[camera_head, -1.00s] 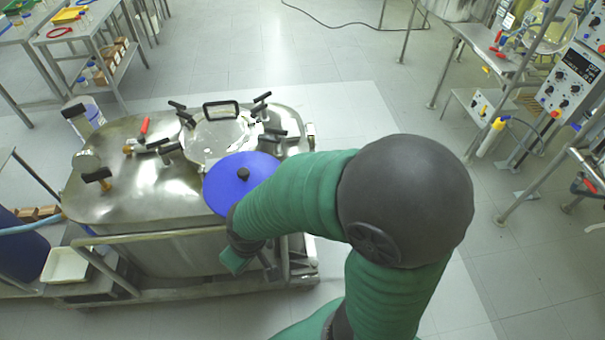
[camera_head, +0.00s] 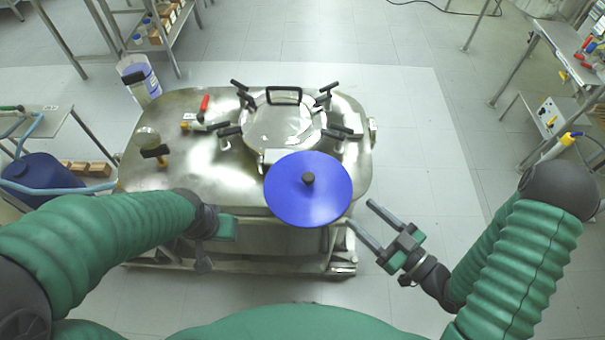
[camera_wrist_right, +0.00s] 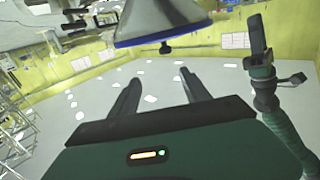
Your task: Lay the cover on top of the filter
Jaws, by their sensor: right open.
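The cover is a blue disc (camera_head: 325,190) with a black knob in its middle, at the front right edge of the steel vessel in the head view. The right wrist view shows its blue rim (camera_wrist_right: 165,37), with the knob hanging below in that picture. It meets the wide end of a grey cone, the filter (camera_wrist_right: 155,18); I see no clear gap. My right gripper (camera_head: 360,212) is open and empty, right of the cover and apart from it. Its two fingers (camera_wrist_right: 158,77) also show in the wrist view. My left gripper (camera_head: 225,228) is left of the cover; its fingers are unclear.
A blue drum (camera_head: 45,180) stands at the left. A bench (camera_head: 575,55) stands at the right. The floor between vessel and bench is clear.

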